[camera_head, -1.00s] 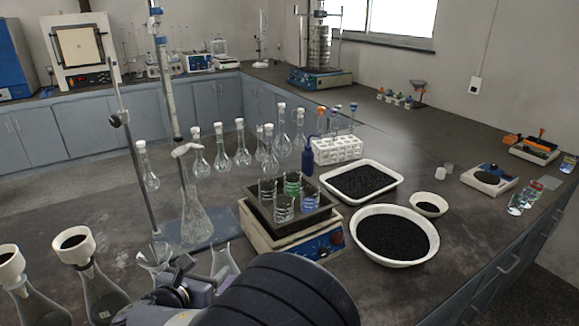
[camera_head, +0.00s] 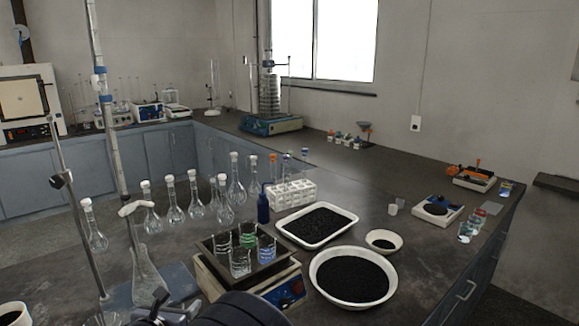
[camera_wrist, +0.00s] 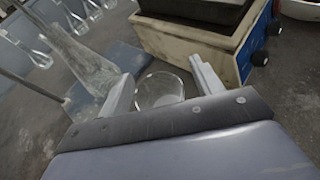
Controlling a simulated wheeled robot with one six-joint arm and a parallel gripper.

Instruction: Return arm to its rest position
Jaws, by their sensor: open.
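My gripper (camera_wrist: 165,90) shows in the wrist view with its two fingers apart. A clear round glass rim (camera_wrist: 160,92) shows between and beyond the fingers; I cannot tell whether they touch it. In the head view only part of my arm shows at the bottom edge, left of the middle, and the fingertips are not clear there. The sieve shaker (camera_head: 270,122), a blue base with a stacked metal sieve column (camera_head: 269,95), stands on the far bench below the window, well away from my gripper.
A shaker with beakers on its tray (camera_head: 252,285) stands close in front of my arm. To its right are a white tray (camera_head: 352,222) and a white bowl (camera_head: 390,290) of black grains. A retort stand (camera_head: 75,215) and glass flasks (camera_head: 146,275) crowd the left.

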